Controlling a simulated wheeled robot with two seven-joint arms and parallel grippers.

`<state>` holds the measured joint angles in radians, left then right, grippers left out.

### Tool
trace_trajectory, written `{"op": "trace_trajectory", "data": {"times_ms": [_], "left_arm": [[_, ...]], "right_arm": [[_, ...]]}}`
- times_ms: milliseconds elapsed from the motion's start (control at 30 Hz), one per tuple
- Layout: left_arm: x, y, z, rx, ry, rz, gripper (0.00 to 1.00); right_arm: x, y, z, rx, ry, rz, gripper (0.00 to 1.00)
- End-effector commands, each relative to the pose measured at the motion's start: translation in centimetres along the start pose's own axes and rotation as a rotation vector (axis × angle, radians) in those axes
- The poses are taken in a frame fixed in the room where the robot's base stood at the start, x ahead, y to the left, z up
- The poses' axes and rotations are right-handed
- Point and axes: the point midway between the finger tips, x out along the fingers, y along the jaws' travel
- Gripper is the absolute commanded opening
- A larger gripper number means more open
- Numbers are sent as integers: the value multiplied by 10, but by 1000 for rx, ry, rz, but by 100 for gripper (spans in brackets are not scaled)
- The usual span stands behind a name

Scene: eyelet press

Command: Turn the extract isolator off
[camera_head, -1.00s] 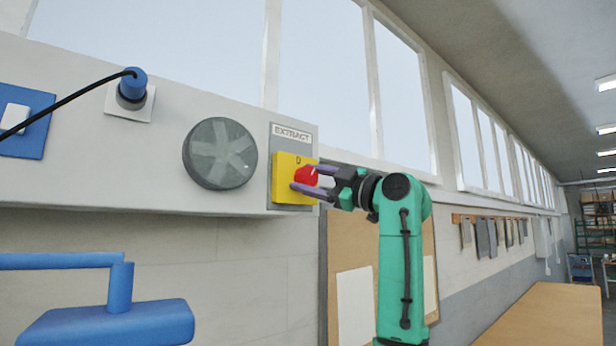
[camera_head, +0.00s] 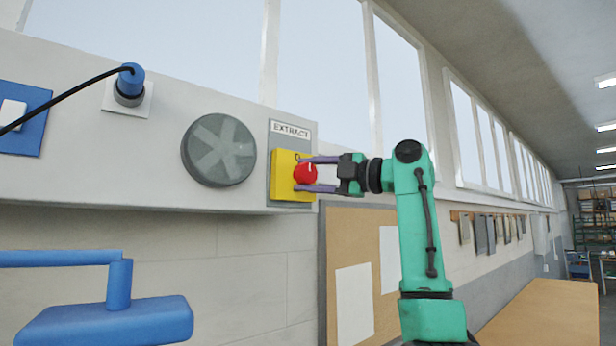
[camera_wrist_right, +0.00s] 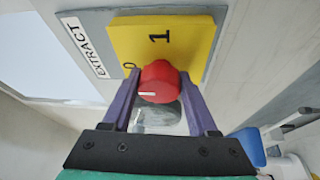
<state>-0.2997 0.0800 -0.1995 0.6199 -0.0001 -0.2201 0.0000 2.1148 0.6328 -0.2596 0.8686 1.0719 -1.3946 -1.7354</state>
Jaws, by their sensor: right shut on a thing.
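The extract isolator is a yellow plate (camera_head: 283,181) with a red knob (camera_head: 305,174), mounted on a grey panel (camera_head: 284,139) labelled EXTRACT. My right gripper (camera_head: 316,174) is shut on the red knob, one purple finger above it and one below. In the right wrist view the knob (camera_wrist_right: 158,82) sits between the two fingers (camera_wrist_right: 158,98). Its white line points left, toward the EXTRACT label side, where the 0 mark (camera_wrist_right: 128,66) is. The 1 mark (camera_wrist_right: 158,36) is at the top of the plate in that view. My left gripper is not in view.
A round grey dial-like disc (camera_head: 218,150) is left of the isolator on the same white trunking (camera_head: 60,190). A blue plug (camera_head: 131,84) with a black cable is further left. A blue jointed fixture (camera_head: 105,320) stands at the lower left. A pinboard (camera_head: 350,232) hangs below.

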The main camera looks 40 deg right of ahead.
Motion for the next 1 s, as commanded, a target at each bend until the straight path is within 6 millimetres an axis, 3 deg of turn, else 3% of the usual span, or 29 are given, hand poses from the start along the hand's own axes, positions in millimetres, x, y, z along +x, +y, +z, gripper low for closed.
{"op": "trace_trajectory", "data": {"times_ms": [333, 367, 400, 767, 867, 1000], "left_arm": [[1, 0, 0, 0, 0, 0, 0], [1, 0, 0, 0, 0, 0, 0], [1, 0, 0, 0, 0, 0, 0], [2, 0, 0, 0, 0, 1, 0], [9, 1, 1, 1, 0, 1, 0], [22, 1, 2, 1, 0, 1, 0]], "right_arm": [[2, -4, 0, -3, 1, -14, 4], [2, -4, 0, -3, 1, -13, 71], [2, -4, 0, -3, 1, -13, 86], [-2, -3, 0, -2, 0, -6, 89], [-15, -4, 0, -2, 0, -4, 89], [-53, -5, 0, -3, -1, 0, 89]]}}
